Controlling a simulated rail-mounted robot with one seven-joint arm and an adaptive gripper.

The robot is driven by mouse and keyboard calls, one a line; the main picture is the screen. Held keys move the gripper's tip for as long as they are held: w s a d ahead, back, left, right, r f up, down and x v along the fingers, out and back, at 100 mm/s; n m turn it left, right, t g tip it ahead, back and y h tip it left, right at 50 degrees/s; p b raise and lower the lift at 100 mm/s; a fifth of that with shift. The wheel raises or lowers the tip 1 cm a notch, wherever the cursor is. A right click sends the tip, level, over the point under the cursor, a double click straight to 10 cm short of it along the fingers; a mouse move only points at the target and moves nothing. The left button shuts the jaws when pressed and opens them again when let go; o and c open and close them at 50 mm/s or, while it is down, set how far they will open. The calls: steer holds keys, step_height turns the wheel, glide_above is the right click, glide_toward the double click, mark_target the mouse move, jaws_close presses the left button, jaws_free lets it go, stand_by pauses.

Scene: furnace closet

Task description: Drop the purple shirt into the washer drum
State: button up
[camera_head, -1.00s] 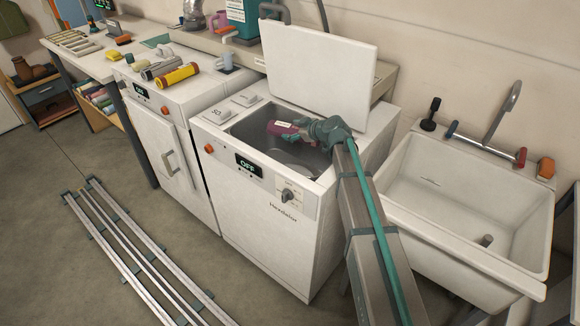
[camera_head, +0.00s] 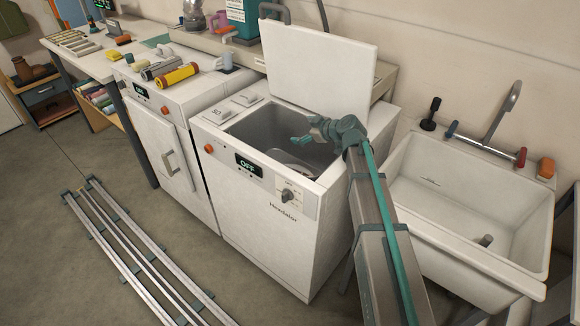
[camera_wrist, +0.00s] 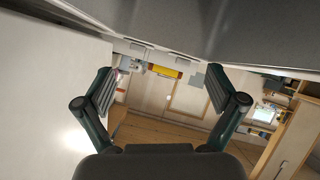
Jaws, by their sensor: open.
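The white top-loading washer (camera_head: 270,225) stands in the middle with its lid (camera_head: 320,72) raised and its panel reading OFF. Part of the metal drum (camera_head: 290,160) shows down in the open top. My gripper (camera_head: 305,131) is over the right part of this opening, above the drum. It is open, and in the wrist view its two fingers (camera_wrist: 162,85) are spread with nothing between them. The purple shirt is in neither current view; the deeper inside of the drum is hidden by the washer's front rim.
A utility sink (camera_head: 455,210) with a faucet stands to the right of the washer. A second white appliance (camera_head: 165,150) stands to the left, with a yellow roll (camera_head: 178,76) and other items on top. Long metal rails (camera_head: 135,255) lie on the floor in front.

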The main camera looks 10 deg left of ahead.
steer(key=v, duration=0.6)
stand_by(0.3)
